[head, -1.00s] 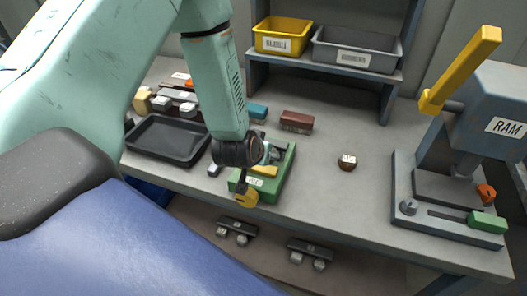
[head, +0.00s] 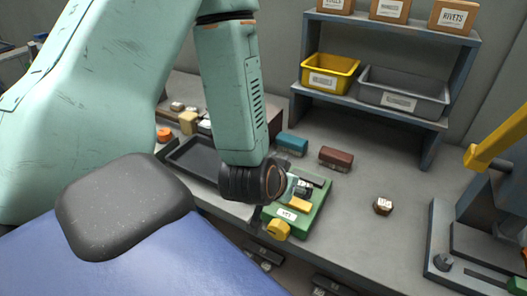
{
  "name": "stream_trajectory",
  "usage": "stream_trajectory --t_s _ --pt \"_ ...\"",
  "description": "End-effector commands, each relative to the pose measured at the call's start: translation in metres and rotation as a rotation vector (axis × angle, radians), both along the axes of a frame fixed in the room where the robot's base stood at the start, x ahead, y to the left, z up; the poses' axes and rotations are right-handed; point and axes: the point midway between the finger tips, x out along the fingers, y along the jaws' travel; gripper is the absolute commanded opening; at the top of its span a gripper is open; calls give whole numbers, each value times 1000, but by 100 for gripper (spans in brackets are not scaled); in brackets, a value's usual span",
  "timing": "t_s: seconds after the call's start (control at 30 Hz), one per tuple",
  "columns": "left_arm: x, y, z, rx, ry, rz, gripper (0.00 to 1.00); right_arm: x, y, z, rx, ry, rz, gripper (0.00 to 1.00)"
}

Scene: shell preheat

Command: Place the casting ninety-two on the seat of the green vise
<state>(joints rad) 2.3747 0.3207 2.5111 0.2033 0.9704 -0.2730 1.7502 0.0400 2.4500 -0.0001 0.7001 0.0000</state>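The green vise (head: 313,212) stands at the front edge of the bench, with a white label on its front, a yellow part on top and a yellow knob at its front. My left arm comes down just left of it, and its dark wrist covers the vise's left part. My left gripper (head: 299,187) is mostly hidden by the wrist, over the vise; its fingers and anything in them are unclear. A small brown round piece with a white label (head: 383,205) sits on the bench to the right. Its number is too small to read. My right gripper is not in view.
A teal block (head: 292,144) and a dark red block (head: 336,158) lie behind the vise. A black tray (head: 184,154) is to the left. The grey-blue press (head: 440,240) stands at right. Shelves at the back hold a yellow bin (head: 330,76) and a grey bin (head: 403,94).

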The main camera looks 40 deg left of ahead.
Motion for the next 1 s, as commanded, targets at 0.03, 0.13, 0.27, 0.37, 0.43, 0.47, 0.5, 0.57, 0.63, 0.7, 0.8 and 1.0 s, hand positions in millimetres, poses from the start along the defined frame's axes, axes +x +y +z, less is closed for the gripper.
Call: stream_trajectory --t_s 0.03,0.13,0.27,0.37,0.43,0.47,0.5,0.57,0.63,0.7,0.8,1.0 --pt "-2 -1 -4 0 10 -4 71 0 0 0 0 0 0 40" --pt "-17 -7 -27 -7 78 -27 71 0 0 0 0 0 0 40" --pt "-63 -23 -83 -32 259 -78 71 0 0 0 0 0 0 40" --pt "-111 -36 -125 -57 419 -119 71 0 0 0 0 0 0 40" --pt "-146 -44 -149 -74 526 -143 71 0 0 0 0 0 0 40" --pt "-161 -47 -157 -81 569 -151 71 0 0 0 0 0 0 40" --pt "-178 -51 -166 -89 617 -161 71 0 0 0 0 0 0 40" --pt "-200 -55 -177 -98 681 -174 71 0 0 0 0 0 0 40" --pt "-219 -58 -184 -107 734 -182 71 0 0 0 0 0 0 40" --pt "-231 -60 -188 -112 765 -189 71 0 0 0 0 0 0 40" --pt "-236 -61 -190 -115 781 -190 71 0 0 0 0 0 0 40" --pt "-236 -61 -189 -115 779 -189 71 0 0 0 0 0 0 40"
